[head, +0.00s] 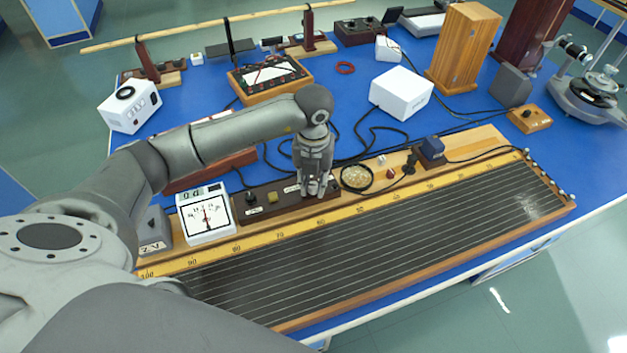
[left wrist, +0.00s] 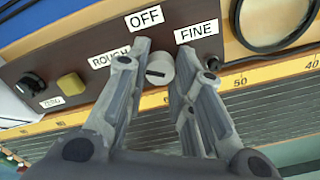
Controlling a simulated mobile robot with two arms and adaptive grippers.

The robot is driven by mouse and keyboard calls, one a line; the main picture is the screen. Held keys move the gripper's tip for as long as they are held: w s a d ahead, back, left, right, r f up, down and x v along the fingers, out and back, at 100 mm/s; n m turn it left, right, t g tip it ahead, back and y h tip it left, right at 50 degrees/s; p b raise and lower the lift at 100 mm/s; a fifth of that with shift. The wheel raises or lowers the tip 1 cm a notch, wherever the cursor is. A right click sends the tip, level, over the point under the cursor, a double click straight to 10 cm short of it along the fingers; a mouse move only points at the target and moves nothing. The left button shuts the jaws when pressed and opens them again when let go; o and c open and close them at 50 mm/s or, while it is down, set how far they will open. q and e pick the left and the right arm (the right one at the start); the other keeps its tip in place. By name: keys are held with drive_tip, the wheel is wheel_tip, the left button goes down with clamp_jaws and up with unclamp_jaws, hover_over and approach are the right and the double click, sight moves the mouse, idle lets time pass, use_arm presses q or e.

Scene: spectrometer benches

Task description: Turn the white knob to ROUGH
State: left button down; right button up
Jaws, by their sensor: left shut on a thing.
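The white knob (left wrist: 160,68) sits on a dark brown panel (left wrist: 75,45) in the left wrist view. Labels around it read ROUGH (left wrist: 109,57) on the left, OFF (left wrist: 144,18) above and FINE (left wrist: 197,33) on the right. A dark line on its face lies nearly level across the picture; I cannot tell which end is the pointer. My left gripper (left wrist: 164,48) is shut on the knob, one finger on each side. In the head view my left gripper (head: 316,190) points down at the panel's right end and hides most of the knob. My right gripper is not in view.
A black knob (left wrist: 30,83) and a yellow button (left wrist: 71,86) are on the panel's left part. A white meter (head: 205,214) stands left of the panel. A wire-strung board with a scale (head: 370,240) runs in front. A coil (head: 356,178) lies to the right.

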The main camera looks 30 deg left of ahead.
sight(313, 185)
use_arm(q)
drive_tip(key=c, duration=1.2)
unclamp_jaws()
wheel_tip(313, 185, up, 12)
